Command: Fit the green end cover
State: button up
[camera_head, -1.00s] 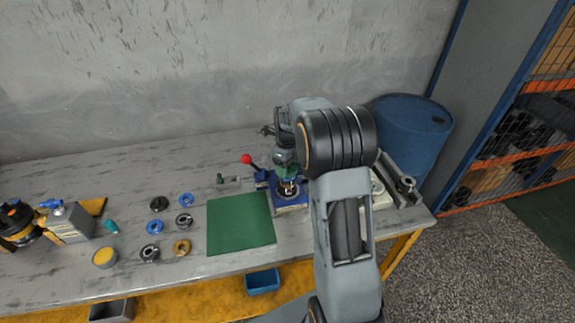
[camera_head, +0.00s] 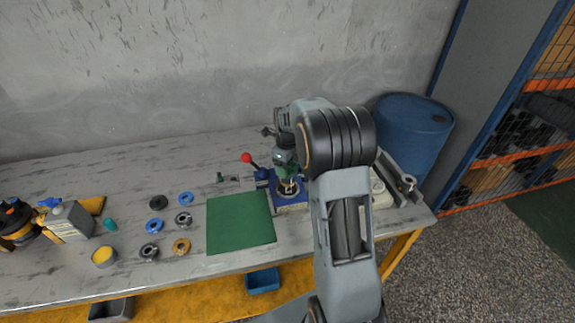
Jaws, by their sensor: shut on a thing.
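My gripper (camera_head: 287,182) points down over the blue fixture (camera_head: 289,203) at the right part of the workbench. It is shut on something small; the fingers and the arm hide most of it. A green part (camera_head: 287,171) shows at the gripper, just above the fixture, but I cannot tell whether it is the green end cover. A brassy, pale part shows below it at the fixture's middle. I cannot tell whether the held thing touches it.
A red-knobbed lever (camera_head: 247,158) stands left of the fixture. A green mat (camera_head: 240,222) lies in front-left, bare. Several rings (camera_head: 183,218) lie farther left. A blue barrel (camera_head: 412,135) stands behind right. Metal rails (camera_head: 400,180) lie at the bench's right end.

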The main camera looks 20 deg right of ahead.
jog(key=o, duration=1.2)
jog(key=shift+r, duration=0.2)
jog(key=shift+r+p, duration=1.8)
jog(key=shift+r, duration=0.45)
